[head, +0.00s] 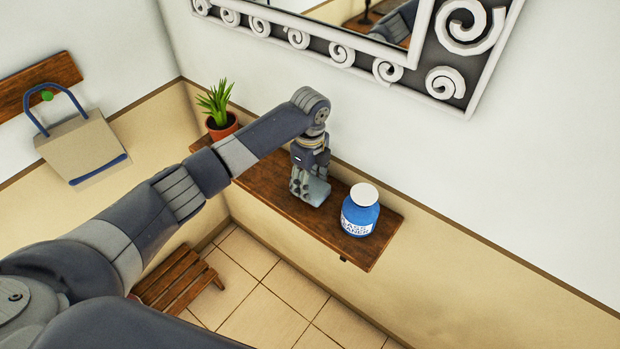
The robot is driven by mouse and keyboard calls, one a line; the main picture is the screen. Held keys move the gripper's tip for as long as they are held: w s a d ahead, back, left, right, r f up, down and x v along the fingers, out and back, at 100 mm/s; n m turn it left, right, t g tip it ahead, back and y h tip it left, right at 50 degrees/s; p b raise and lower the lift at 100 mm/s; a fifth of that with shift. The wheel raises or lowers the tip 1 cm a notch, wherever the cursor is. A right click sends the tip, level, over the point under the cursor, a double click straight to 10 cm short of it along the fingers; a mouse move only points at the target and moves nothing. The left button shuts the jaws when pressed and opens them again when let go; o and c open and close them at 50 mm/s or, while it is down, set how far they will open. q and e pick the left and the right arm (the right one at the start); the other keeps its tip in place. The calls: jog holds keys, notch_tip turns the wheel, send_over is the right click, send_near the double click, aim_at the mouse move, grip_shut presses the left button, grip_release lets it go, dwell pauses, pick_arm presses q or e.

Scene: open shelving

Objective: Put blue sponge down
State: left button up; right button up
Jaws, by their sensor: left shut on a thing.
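My left gripper (307,187) is over the wooden wall shelf (264,190), pointing down between the potted plant and the blue jar. It is shut on a pale grey-blue block, the blue sponge (319,191), which shows at the right side of the fingers. The sponge is low, at or just above the shelf top; I cannot tell if it touches the wood. The fingers hide part of it. My right gripper is not in view.
A blue-and-white cleaner jar (360,212) stands close to the right of the gripper. A plant in a terracotta pot (220,124) is at the shelf's left end. A scroll-framed mirror (440,50) hangs above. A bag (82,149) hangs left. A slatted wooden stool (180,281) stands below.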

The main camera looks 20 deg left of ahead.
aim_at(310, 184)
pick_arm(q)
jog(key=shift+f, duration=0.35)
jog(key=shift+f, duration=0.1)
jog(key=o, duration=1)
jog(key=shift+r+b, duration=1.4)
jog(key=shift+r, duration=4.75)
